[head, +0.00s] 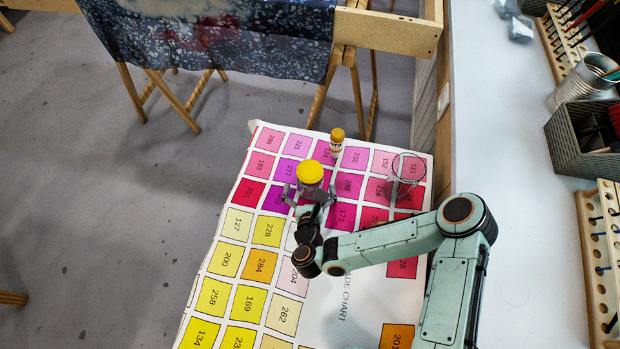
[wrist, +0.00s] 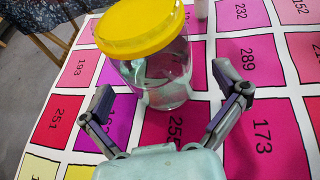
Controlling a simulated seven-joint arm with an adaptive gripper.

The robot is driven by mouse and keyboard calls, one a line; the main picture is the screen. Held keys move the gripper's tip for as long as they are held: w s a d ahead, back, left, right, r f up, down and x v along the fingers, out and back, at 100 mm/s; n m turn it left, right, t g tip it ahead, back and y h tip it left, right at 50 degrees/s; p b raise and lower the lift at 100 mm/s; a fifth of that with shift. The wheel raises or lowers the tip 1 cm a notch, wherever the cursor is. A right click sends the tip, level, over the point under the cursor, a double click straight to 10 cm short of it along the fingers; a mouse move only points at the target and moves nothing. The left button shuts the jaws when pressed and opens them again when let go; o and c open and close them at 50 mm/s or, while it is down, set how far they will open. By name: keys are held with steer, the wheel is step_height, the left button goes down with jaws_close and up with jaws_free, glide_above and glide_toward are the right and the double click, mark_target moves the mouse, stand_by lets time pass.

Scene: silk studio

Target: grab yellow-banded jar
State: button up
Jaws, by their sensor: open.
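A clear jar with a wide yellow lid (head: 310,172) stands upright on the colour chart; it is the nearest match to the yellow-banded jar. It also fills the upper middle of the wrist view, where its yellow lid (wrist: 140,28) and clear body (wrist: 165,80) show. My gripper (head: 310,191) is open, low over the chart on the near side of the jar. In the wrist view my gripper's fingers (wrist: 168,92) are spread to the left and right of the jar's lower part, with visible gaps. Nothing is held.
A small yellow-capped bottle (head: 337,143) stands just behind the jar. A clear glass (head: 407,172) stands to the right. The colour chart (head: 290,235) covers the table. A white counter (head: 510,180) with a basket (head: 580,140) runs along the right.

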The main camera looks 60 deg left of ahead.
mark_target(310, 160)
steer(key=shift+x, duration=1)
steer(key=c, duration=1.3)
steer(key=shift+c, duration=0.2)
steer(key=shift+r, duration=0.2)
steer(key=shift+s+r, duration=0.1)
steer(key=shift+r, duration=4.7)
